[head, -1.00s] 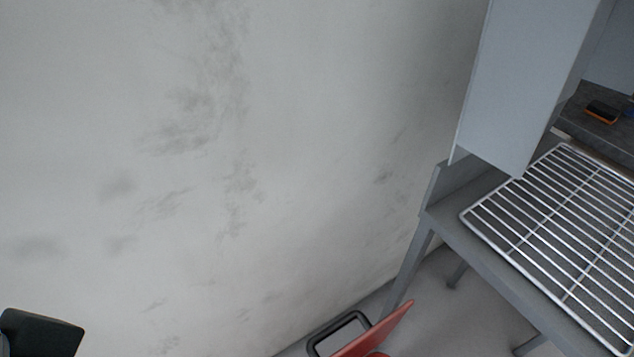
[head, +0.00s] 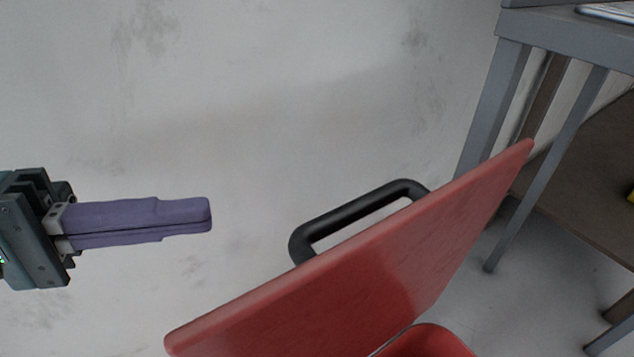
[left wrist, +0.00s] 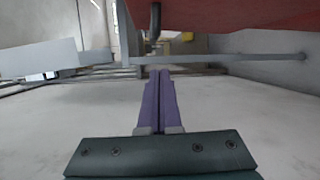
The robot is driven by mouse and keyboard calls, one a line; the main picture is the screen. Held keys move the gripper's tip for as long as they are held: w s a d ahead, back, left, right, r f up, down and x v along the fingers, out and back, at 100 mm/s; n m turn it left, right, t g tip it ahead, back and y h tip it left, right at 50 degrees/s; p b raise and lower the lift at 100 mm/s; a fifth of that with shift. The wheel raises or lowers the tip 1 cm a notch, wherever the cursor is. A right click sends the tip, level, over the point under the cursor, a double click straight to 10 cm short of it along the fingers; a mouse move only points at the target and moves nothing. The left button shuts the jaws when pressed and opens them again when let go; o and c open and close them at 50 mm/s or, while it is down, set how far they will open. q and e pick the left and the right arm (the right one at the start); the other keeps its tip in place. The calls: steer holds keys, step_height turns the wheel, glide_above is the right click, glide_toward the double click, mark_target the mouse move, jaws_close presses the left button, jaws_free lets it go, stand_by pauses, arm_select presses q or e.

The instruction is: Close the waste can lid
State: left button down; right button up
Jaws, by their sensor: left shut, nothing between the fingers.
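The waste can lid (head: 370,270) is a red panel standing open and tilted in the lower middle of the head view. A black handle loop (head: 350,215) sticks out on its far side, toward the wall. Part of the red can body (head: 430,343) shows below the lid at the bottom edge; the rest is out of frame. My left gripper (head: 210,215), with purple fingers, is shut and empty, to the left of the lid and handle and apart from them. In the left wrist view its fingers (left wrist: 160,75) point ahead, with the red lid (left wrist: 240,15) above. My right gripper is not in view.
A grey metal table (head: 565,40) with legs stands at the right, beyond the lid. A pale stained wall (head: 250,100) fills the background. The space between my left gripper and the lid is clear.

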mark_target(357, 290)
arm_select(q)
steer(key=w+d+n+t+h+b, duration=0.1)
steer(key=w+d+b, duration=0.1)
steer(key=d, duration=0.8)
steer(key=shift+w+f, duration=0.25)
steer(key=shift+f, duration=0.15)
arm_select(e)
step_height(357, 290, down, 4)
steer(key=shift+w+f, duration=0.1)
